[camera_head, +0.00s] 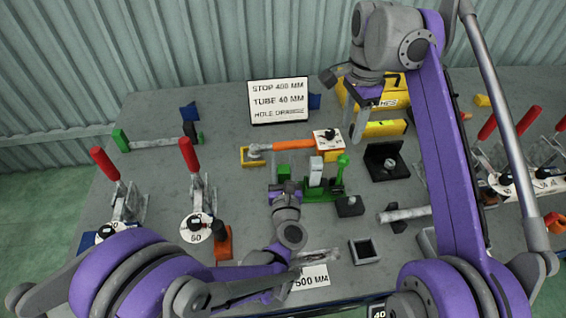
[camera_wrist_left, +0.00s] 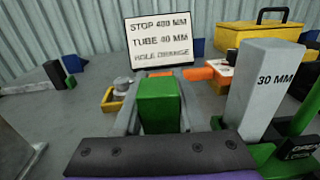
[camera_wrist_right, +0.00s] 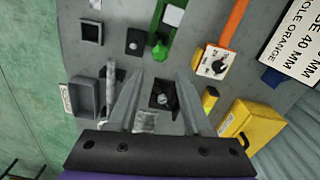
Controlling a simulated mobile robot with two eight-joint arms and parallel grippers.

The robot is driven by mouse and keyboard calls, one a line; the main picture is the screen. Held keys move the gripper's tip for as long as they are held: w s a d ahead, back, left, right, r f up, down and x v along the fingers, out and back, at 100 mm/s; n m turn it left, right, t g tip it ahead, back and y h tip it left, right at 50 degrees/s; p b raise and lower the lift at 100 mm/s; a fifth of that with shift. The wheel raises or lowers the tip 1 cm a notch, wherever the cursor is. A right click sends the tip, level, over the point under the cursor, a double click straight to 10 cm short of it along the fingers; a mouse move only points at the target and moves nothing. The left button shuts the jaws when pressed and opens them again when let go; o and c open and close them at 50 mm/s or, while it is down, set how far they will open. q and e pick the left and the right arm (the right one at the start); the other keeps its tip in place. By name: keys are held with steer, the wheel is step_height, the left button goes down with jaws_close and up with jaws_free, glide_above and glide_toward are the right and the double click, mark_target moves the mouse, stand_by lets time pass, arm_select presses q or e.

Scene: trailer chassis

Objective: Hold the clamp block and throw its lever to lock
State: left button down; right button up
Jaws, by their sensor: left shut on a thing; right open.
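A green block (camera_head: 284,172), which looks like the clamp block, is between the fingers of my left gripper (camera_head: 286,186). In the left wrist view the gripper is shut on this green block (camera_wrist_left: 158,103). Just right of it is a green fixture (camera_head: 322,194) with a grey post marked 30 MM (camera_wrist_left: 265,90). A green lever with a round knob (camera_head: 342,162) stands upright on the fixture; the knob also shows in the right wrist view (camera_wrist_right: 160,51). My right gripper (camera_head: 360,128) is open and empty, raised behind and right of the lever.
A black block with a metal pin (camera_head: 388,163) lies below the right gripper. An orange-handled tool (camera_head: 290,145) and a white dial plate (camera_head: 328,139) lie behind the fixture. A sign (camera_head: 279,101) and yellow toolbox (camera_head: 385,90) stand at the back. Red-handled clamps (camera_head: 190,155) stand at left.

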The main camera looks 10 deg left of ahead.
steer(key=shift+a+f, duration=0.1)
steer(key=shift+a, duration=0.05)
steer(key=c, duration=0.4)
steer(key=a+n+h, duration=0.1)
steer(key=a+f+n, duration=0.1)
steer(key=shift+s+a+f+n+h, duration=0.1)
steer(key=shift+s+a+n+h, duration=0.1)
steer(key=shift+s+n+h, duration=0.15)
jaws_close()
steer(key=s+a+n+t+h, duration=0.1)
steer(key=a+n+t+h, duration=0.2)
steer(key=a+n, duration=0.3)
steer(key=shift+s+a+h, duration=0.3)
steer(key=shift+a+h, duration=0.1)
steer(key=shift+h, duration=0.45)
